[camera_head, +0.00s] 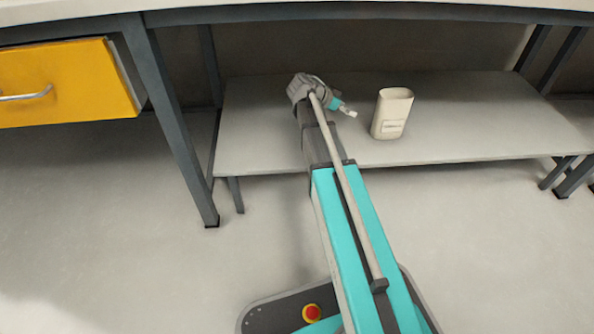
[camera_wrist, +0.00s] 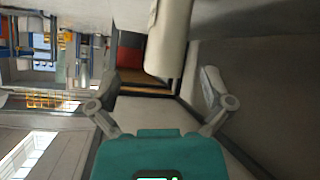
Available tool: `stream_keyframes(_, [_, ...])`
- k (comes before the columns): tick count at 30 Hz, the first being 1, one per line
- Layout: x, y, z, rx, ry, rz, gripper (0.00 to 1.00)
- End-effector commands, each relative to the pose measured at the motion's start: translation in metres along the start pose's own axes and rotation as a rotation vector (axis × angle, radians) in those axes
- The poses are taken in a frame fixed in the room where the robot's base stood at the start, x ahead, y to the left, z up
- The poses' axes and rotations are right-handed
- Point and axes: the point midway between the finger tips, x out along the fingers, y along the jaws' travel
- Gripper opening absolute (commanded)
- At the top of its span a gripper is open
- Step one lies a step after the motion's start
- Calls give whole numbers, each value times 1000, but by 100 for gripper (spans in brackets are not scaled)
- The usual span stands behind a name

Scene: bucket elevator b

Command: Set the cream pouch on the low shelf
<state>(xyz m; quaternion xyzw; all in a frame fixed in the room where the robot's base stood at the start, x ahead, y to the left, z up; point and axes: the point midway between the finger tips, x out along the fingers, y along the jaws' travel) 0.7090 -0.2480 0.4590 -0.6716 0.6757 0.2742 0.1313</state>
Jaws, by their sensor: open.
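The cream pouch (camera_head: 392,114) stands upright on the low shelf (camera_head: 262,140), right of the shelf's middle, with a small pale label on its front. My gripper (camera_head: 347,111) is just left of the pouch, a short gap away, over the shelf. In the wrist view the pouch (camera_wrist: 168,40) shows at the top, beyond the fingertips. My gripper's two fingers (camera_wrist: 160,85) are spread wide there, with nothing between them. The pouch's far side is hidden.
A workbench top (camera_head: 350,12) runs above the shelf and limits height. A dark table leg (camera_head: 175,120) and a yellow drawer (camera_head: 65,82) are at the left. The shelf is bare right of the pouch.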

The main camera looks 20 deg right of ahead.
Motion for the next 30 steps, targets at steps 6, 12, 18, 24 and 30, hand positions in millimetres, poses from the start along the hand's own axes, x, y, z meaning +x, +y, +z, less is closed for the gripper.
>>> stream_keyframes(6, [-27, 35, 70, -332, -223, -118, 100])
stream_keyframes(12, [-61, 66, 132, -660, -406, -297, 100])
stream_keyframes(18, [-101, 101, 187, -971, -544, -537, 100])
stream_keyframes(24, [-135, 128, 224, -1195, -615, -760, 100])
stream_keyframes(30, [-149, 138, 237, -1283, -634, -863, 100])
